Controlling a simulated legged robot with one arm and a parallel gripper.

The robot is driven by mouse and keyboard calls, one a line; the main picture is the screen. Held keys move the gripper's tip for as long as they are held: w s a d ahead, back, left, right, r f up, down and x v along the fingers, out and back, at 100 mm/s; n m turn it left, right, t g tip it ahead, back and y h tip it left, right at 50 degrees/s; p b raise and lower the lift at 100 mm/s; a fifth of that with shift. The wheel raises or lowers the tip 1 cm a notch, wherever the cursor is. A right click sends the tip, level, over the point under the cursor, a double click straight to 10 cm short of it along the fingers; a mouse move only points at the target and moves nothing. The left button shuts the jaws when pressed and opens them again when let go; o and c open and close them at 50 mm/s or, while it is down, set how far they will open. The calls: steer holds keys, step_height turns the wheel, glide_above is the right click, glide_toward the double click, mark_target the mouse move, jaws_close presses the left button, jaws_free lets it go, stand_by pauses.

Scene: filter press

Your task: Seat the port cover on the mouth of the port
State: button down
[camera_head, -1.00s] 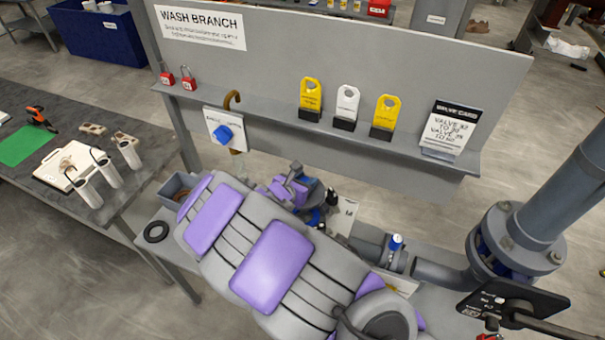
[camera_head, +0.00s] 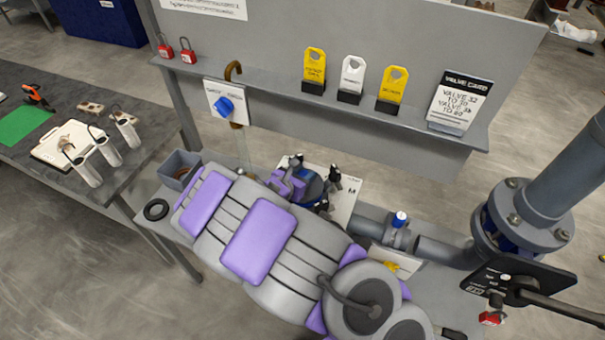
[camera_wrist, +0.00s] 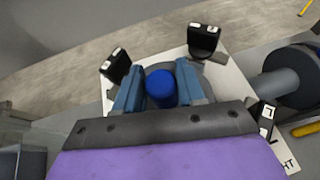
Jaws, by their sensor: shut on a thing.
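The port cover (camera_wrist: 160,88) shows in the wrist view as a blue round knob, with part of a grey disc behind it. My gripper (camera_wrist: 159,84) has a blue finger on each side of the knob and is shut on it. In the head view my gripper (camera_head: 290,183) is over the port at the middle of the bench. Several black clamps (camera_wrist: 204,40) stand around the port on a white plate (camera_wrist: 235,88). The cover and my fingers hide the port's mouth. I cannot tell whether the cover touches the mouth or is just above it.
A pipe with a blue-capped valve (camera_head: 399,222) runs right to a large flanged pipe (camera_head: 525,215). A grey bin (camera_head: 180,168) and a black ring (camera_head: 156,209) are at the bench's left. A panel with a shelf (camera_head: 270,85) of tags stands behind.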

steer(key=shift+d+f, duration=0.8)
steer(key=shift+f, duration=0.1)
steer(key=shift+d, duration=0.2)
steer(key=shift+r, duration=0.15)
steer(key=shift+a, duration=0.7)
steer(key=shift+d+f+b, duration=0.4)
steer(key=shift+d+f, duration=0.1)
steer(key=shift+s+f, duration=0.15)
steer(key=shift+f, duration=0.15)
